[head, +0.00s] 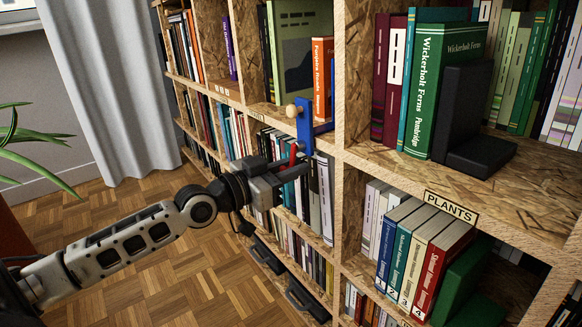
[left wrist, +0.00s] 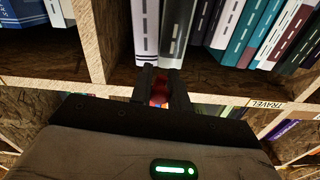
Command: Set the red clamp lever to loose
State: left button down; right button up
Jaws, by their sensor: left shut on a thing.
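The red clamp lever (head: 293,154) sticks up between the fingers of my left gripper (head: 284,170), just below a blue bracket (head: 305,122) on the shelf edge. A round wooden knob (head: 292,111) sits at the bracket's left side. My left gripper is shut on the red lever. In the left wrist view the red lever (left wrist: 159,94) shows between the two dark fingers (left wrist: 161,88), with its ends partly hidden. My right gripper is in neither view.
An OSB bookcase full of books fills the right side. An orange book (head: 322,78) stands behind the bracket. A black bookend (head: 462,120) and a shelf labelled PLANTS (head: 451,206) are to the right. Open parquet floor (head: 130,205) lies to the left.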

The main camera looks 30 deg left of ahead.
pick_arm(q)
jog(key=shift+d+r+n+p, duration=0.2)
jog(key=shift+n+p, duration=0.2)
jog(key=shift+p, duration=0.05)
jog(key=shift+s+d+n+p, duration=0.2)
jog(key=shift+d+n+p, duration=0.15)
jog(key=shift+n+p, duration=0.5)
jog(key=shift+f+n, duration=0.15)
jog(key=shift+n, duration=0.1)
jog(key=c, duration=1.3)
grip_release()
jog(key=shift+c, duration=0.2)
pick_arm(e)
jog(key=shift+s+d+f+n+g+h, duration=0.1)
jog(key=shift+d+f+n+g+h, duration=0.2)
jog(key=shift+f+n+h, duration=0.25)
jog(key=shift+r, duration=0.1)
